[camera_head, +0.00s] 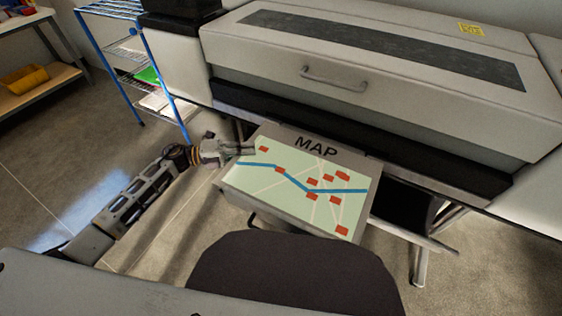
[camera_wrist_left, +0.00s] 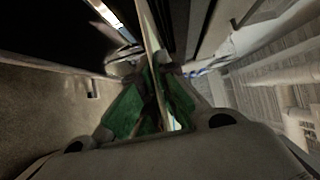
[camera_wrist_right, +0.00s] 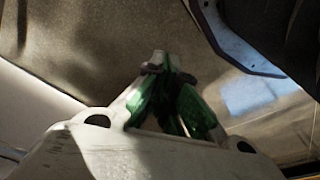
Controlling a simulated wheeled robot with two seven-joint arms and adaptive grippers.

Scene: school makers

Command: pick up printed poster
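The printed poster (camera_head: 300,185) is a pale green map sheet with a grey border, the word MAP, a blue line and red blocks. It hangs out at the front of the large grey printer. My left gripper (camera_head: 252,149) is at the poster's left edge in the head view. In the left wrist view, the thin edge of the poster (camera_wrist_left: 150,35) runs between the green-padded fingers of my left gripper (camera_wrist_left: 157,72), which look shut on it. My right gripper (camera_wrist_right: 157,66) is shut and empty in the right wrist view; it is not in the head view.
The grey printer (camera_head: 300,105) with a handle on its front stands behind the poster. A blue wire rack (camera_head: 128,62) stands to its left, and a shelf with a yellow bin (camera_head: 24,79) is at the far left. The floor (camera_head: 75,150) on the left is clear.

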